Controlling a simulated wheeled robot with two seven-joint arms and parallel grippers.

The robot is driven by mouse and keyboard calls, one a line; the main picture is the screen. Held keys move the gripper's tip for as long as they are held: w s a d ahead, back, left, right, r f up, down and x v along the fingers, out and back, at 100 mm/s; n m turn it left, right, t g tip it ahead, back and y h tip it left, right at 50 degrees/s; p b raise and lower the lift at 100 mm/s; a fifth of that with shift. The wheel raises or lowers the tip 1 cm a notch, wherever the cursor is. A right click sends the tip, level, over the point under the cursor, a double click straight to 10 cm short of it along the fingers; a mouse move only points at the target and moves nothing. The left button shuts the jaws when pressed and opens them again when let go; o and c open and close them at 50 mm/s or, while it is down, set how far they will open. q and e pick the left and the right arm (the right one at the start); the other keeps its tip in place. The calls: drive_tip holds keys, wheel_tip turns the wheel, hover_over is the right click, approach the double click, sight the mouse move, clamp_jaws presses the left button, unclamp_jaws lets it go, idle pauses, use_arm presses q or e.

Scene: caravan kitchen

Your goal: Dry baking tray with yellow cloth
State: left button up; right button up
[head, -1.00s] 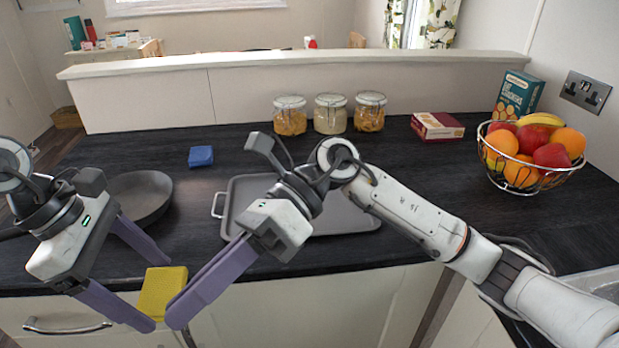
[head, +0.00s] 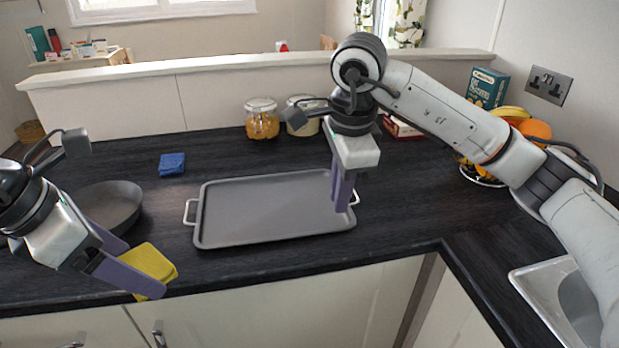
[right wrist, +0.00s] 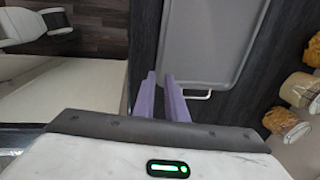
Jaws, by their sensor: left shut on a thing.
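The yellow cloth (head: 152,262) hangs in my left gripper (head: 138,268) at the counter's front edge, left of the tray. The left gripper is shut on it, and one finger hides part of it. The grey baking tray (head: 262,212) lies flat on the dark counter, with a white handle at each short end. It also shows in the right wrist view (right wrist: 212,40). My right gripper (head: 342,208) points down over the tray's right end, its fingers parted by a narrow gap with nothing seen between them. Whether its tips touch the tray cannot be told. It also shows in the right wrist view (right wrist: 160,76).
A dark round pan (head: 112,205) sits left of the tray, and a blue sponge-like block (head: 172,164) behind it. Jars (head: 262,120) stand at the back. The fruit basket (head: 482,177) and sink (head: 540,300) are at the right, partly behind my right arm.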

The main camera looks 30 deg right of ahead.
sight(334, 228)
use_arm(q)
drive_tip(key=shift+r+p, duration=0.3)
drive_tip(key=shift+r, duration=0.05)
use_arm(e)
drive_tip(key=f, duration=0.2)
drive_tip(key=w+f, duration=0.1)
drive_tip(key=f, duration=0.5)
drive_tip(key=shift+w+d, duration=0.2)
clamp_jaws()
use_arm(q)
drive_tip(key=shift+r, duration=3)
use_arm(e)
drive_tip(key=shift+o, duration=1.6)
unclamp_jaws()
drive_tip(key=shift+r, duration=0.2)
